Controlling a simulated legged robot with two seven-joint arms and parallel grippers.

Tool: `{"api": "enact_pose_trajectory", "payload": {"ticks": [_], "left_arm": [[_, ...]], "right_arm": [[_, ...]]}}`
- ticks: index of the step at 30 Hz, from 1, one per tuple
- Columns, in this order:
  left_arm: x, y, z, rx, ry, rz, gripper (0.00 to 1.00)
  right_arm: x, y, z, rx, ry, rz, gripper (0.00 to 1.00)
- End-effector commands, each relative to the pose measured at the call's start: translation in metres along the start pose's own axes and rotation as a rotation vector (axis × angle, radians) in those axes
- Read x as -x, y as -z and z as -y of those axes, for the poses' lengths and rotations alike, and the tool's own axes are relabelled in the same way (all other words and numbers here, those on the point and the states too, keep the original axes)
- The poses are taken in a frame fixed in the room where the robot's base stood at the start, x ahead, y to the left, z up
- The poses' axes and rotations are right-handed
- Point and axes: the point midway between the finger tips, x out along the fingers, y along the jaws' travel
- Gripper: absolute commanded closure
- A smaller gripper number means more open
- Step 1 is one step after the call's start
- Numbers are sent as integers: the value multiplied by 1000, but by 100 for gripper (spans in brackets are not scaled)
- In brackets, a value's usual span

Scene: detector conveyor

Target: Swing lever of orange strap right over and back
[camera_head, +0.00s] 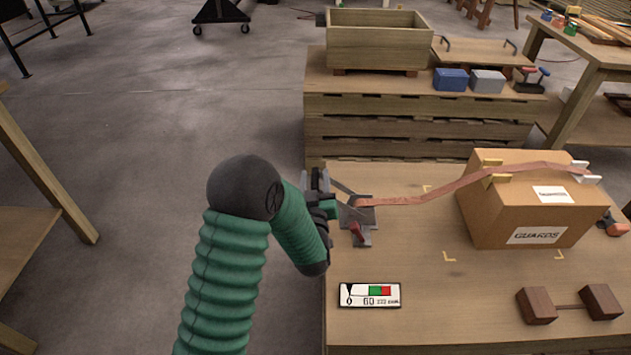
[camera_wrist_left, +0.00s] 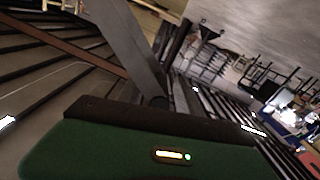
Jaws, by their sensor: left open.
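The orange strap (camera_head: 430,197) runs from a grey metal ratchet (camera_head: 362,238) at the table's left edge, up over the cardboard box (camera_head: 513,215) and down its right side. The ratchet has a small red part and a raised grey lever (camera_head: 343,188). My left gripper (camera_head: 334,206) is open right beside the ratchet, on its left. Whether its fingers touch the lever I cannot tell, as the arm hides part of it. In the left wrist view, a grey metal bar (camera_wrist_left: 125,45) stands close to the gripper. My right gripper is not in view.
A gauge card (camera_head: 369,295) lies in front of the ratchet. A dark brown block pair (camera_head: 538,306) lies front right. Another red-handled fitting (camera_head: 611,224) sits right of the box. Behind, a pallet stack (camera_head: 400,131) holds a wooden crate (camera_head: 377,45).

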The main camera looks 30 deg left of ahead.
Motion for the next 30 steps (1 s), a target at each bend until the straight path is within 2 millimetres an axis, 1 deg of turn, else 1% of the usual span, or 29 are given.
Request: {"api": "enact_pose_trajectory", "payload": {"ticks": [5, 6, 15, 30], "left_arm": [[0, 0, 0, 0, 0, 1, 59], [0, 0, 0, 0, 0, 1, 60], [0, 0, 0, 0, 0, 0, 99], [0, 0, 1, -1, 1, 0, 100]], "right_arm": [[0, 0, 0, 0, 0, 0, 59], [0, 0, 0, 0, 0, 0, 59], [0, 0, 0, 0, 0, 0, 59], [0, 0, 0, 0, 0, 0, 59]]}}
